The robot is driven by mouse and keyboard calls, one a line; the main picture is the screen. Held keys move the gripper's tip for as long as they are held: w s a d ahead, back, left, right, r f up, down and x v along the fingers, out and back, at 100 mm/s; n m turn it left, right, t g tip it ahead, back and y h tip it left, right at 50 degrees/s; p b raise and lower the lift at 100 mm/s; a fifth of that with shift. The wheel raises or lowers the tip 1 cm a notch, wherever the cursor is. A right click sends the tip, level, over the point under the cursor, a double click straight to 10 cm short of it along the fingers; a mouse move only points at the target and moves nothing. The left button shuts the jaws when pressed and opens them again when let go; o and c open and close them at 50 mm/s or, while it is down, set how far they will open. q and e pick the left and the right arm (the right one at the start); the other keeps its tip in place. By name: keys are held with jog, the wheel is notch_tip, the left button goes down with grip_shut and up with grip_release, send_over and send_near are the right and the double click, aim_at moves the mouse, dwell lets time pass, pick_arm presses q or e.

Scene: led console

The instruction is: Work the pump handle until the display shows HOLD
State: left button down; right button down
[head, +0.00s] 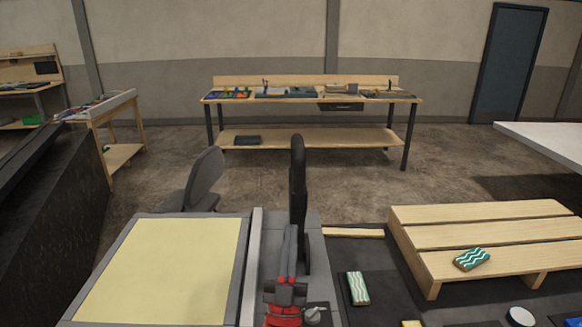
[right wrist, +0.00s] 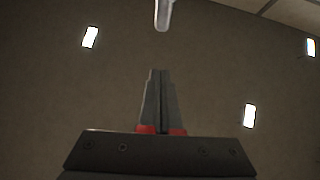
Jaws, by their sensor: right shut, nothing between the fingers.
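My right gripper (head: 291,232) is at the lower middle of the head view, with red parts at its base. In the right wrist view its fingers (right wrist: 158,72) are shut together with nothing between them. A tall dark upright bar (head: 298,155) with a rounded top stands just behind the fingers; I cannot tell whether it is the pump handle or whether they touch. A pale rod (right wrist: 162,14) with a rounded end shows beyond the fingertips in the right wrist view, apart from them. No display text is readable. My left gripper is not in view.
A pale yellow panel (head: 160,270) in a grey frame lies at left. A small grey knob (head: 313,315) sits beside my gripper. At right are a slatted wooden stand (head: 480,213) and patterned green packets (head: 358,288) (head: 471,259). A workbench (head: 312,97) stands far back.

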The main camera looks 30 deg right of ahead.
aim_at(298, 178)
jog(key=shift+s, duration=0.1)
jog(key=shift+r, duration=0.1)
jog(key=p+x, duration=0.2)
jog(key=x, duration=0.2)
jog(key=p+x, duration=0.1)
jog(key=x, duration=0.3)
jog(key=w+f+p+x, duration=0.1)
jog(key=p+x, duration=0.1)
jog(key=x, duration=0.2)
jog(key=shift+d+p, duration=0.35)
jog(key=shift+w+d+f+p, duration=0.1)
jog(key=shift+w+d+p, duration=0.2)
jog(key=shift+w+d, duration=0.25)
